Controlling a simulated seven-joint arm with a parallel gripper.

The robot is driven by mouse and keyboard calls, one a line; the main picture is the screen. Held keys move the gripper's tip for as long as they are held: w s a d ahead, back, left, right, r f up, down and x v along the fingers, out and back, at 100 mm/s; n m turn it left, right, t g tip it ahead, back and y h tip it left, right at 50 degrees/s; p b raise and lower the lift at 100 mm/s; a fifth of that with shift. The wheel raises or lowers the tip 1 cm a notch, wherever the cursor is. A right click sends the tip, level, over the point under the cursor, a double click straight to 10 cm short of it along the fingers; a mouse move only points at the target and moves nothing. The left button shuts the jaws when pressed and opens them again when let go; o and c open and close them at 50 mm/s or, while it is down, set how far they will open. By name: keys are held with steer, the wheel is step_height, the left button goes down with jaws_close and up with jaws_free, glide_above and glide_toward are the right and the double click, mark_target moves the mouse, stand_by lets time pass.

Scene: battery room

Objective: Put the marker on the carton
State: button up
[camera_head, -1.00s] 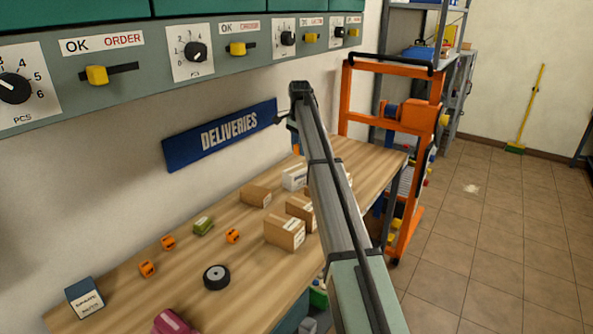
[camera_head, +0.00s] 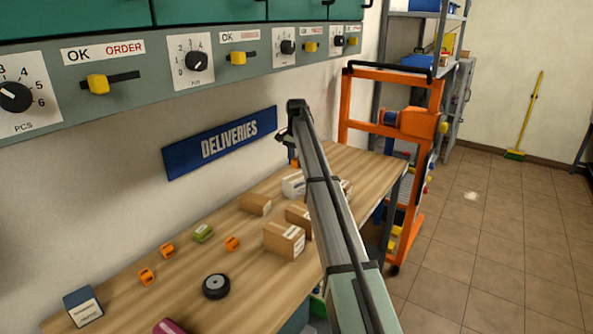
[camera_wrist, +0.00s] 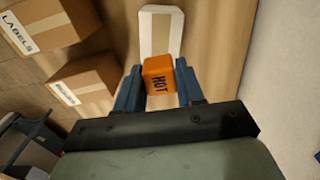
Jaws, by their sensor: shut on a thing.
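My gripper (camera_wrist: 160,85) is shut on an orange block marked HOT (camera_wrist: 159,75), the marker. In the head view only a sliver of the orange block (camera_head: 294,163) shows beside my arm, which hides most of the gripper. A white carton with a tan band (camera_wrist: 160,30) lies just beyond the block in the wrist view. In the head view this white carton (camera_head: 293,186) is on the bench below the block, partly behind my arm. Whether the block touches it I cannot tell.
Brown cardboard boxes (camera_head: 284,240) (camera_head: 256,203) stand near the white carton on the wooden bench (camera_head: 245,290). Orange blocks (camera_head: 147,277), a green block (camera_head: 203,233), a black wheel (camera_head: 216,286) and a blue box (camera_head: 83,306) are further left. The wall is close behind.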

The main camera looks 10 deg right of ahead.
mark_target(296, 158)
steer(key=shift+f, duration=2.05)
steer(key=o, duration=1)
steer(key=shift+f, duration=0.1)
step_height(296, 158, up, 12)
steer(key=shift+r, duration=0.15)
